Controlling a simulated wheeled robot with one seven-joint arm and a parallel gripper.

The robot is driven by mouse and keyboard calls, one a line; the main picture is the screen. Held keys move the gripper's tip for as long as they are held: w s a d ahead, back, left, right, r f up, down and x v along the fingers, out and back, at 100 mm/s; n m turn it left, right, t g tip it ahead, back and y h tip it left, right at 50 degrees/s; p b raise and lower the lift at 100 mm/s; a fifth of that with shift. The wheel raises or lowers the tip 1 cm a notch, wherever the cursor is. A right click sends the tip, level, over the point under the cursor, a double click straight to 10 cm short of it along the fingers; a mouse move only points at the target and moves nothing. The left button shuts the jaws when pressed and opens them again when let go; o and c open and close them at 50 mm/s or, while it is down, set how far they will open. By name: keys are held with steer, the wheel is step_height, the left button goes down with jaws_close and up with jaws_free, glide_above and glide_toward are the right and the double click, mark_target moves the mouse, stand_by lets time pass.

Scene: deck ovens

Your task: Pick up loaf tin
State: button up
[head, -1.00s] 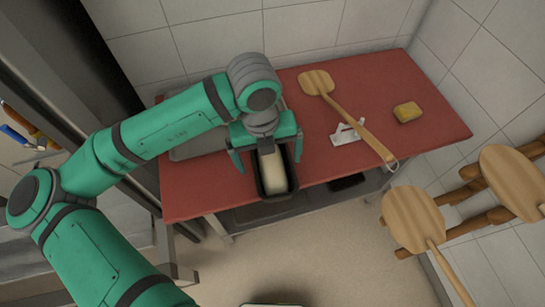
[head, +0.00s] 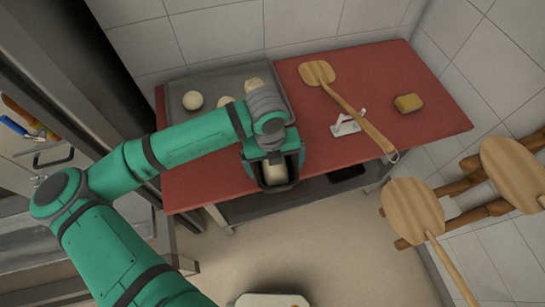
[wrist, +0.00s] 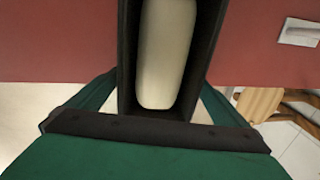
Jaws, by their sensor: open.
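The loaf tin is a dark, narrow, open tin with pale dough (head: 276,172) in it. It stands at the front edge of the red worktop, and its dark front end (head: 279,187) shows below my gripper (head: 274,160). In the wrist view the long dark side of the tin (wrist: 127,55) and the dough (wrist: 166,55) run up the middle of the picture. My gripper is open, with one green finger on each side of the tin. Whether the fingers touch it I cannot tell. My wrist hides the far end of the tin in the head view.
A grey tray (head: 180,117) with several dough balls (head: 193,100) lies behind my arm on the red worktop (head: 340,75). A wooden peel (head: 318,73), a white scraper (head: 346,127) and a yellow sponge (head: 408,103) lie to the right. More peels (head: 412,210) rest on a wall rack.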

steer(key=c, duration=1)
steer(key=shift+c, duration=0.2)
steer(key=shift+r, duration=0.1)
